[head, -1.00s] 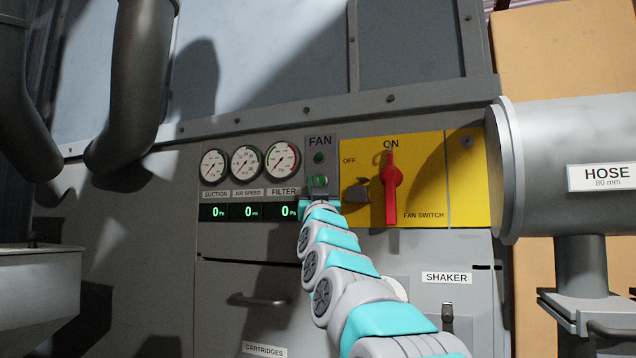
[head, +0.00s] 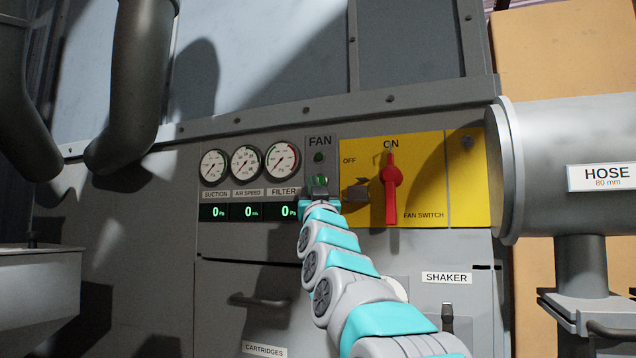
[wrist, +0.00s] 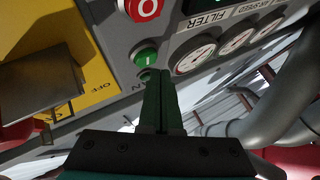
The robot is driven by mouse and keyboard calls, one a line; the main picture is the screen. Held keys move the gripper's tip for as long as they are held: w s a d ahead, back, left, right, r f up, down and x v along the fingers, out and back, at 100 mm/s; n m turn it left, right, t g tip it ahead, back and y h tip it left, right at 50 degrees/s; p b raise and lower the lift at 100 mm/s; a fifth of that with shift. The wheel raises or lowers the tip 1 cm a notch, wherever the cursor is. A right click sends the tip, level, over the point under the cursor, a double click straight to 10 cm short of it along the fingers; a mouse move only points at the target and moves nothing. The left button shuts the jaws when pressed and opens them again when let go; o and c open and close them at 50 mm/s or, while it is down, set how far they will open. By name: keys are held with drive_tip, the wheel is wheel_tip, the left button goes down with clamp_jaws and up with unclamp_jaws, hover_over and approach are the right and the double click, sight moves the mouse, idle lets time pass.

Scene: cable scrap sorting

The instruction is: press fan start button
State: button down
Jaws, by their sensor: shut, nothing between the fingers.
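The green fan start button (wrist: 146,57), marked "I", shows in the wrist view just past my fingertips. In the head view the green button (head: 320,180) is partly covered by my gripper (head: 319,190). My gripper is shut and empty, its fingertips (wrist: 160,75) pointing at the panel right at the green button. I cannot tell whether they touch it. A red button (wrist: 144,8) marked "O" shows at the top of the wrist view; my gripper hides it in the head view. A small green lamp (head: 318,157) sits under the FAN label.
The yellow fan switch plate (head: 430,180) is to the right, its red handle (head: 392,185) upright at ON. Gauges (head: 246,163) and displays reading 0 (head: 247,212) are to the left. A large hose port (head: 560,150) sticks out at the right.

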drive_tip(key=shift+w, duration=0.1)
drive_tip(key=shift+w+d, duration=0.15)
drive_tip(key=shift+w, duration=0.15)
drive_tip(key=shift+w+d, duration=0.15)
drive_tip(key=shift+w, duration=0.3)
idle(0.7)
idle(0.4)
drive_tip(key=shift+s+a, duration=0.25)
drive_tip(key=shift+s, duration=0.6)
drive_tip(key=s, duration=0.1)
drive_tip(key=s+a+p, duration=0.1)
drive_tip(key=s, duration=0.1)
drive_tip(key=s+p, duration=0.1)
drive_tip(key=shift+s+a, duration=0.35)
drive_tip(key=shift+a, duration=0.05)
